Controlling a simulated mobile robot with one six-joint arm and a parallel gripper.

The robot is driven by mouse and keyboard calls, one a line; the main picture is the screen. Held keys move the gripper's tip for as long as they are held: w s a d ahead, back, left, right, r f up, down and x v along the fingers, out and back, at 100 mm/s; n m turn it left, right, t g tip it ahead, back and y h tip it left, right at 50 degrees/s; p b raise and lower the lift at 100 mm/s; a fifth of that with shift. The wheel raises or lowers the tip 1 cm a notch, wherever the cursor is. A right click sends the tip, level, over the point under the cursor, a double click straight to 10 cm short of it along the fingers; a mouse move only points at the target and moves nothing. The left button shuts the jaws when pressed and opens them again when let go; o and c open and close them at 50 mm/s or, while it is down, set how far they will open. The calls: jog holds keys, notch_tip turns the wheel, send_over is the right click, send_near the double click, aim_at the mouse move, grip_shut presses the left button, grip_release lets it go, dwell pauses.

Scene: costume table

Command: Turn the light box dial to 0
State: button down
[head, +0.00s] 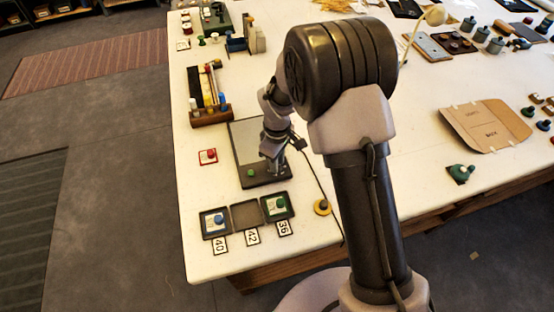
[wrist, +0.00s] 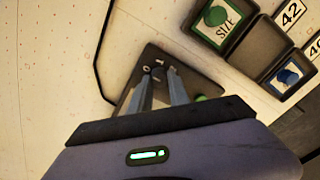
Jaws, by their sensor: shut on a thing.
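The light box (head: 247,142) is a dark-framed box with a grey panel, lying near the left side of the table. Its front strip carries a small green button (head: 251,172), which also shows at the right finger in the wrist view (wrist: 201,98). My gripper (head: 276,171) points down at the right part of that strip. In the wrist view my gripper (wrist: 158,76) has its fingers closed on a small dark dial (wrist: 158,70) on the box. The fingers hide much of the dial, and I cannot read its setting.
Three small trays (head: 247,214) lie in front of the box, two holding knobbed cards, with number cards 40, 42 and 36 below. A red-knobbed card (head: 208,156) is to the left.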

jog(key=shift+n, duration=0.3)
dwell(0.4)
jog(key=c, duration=1.2)
grip_release()
jog(key=shift+c, duration=0.2)
notch_tip(320, 180, up, 18)
jog(key=p, duration=0.4)
jog(key=shift+f, duration=0.25)
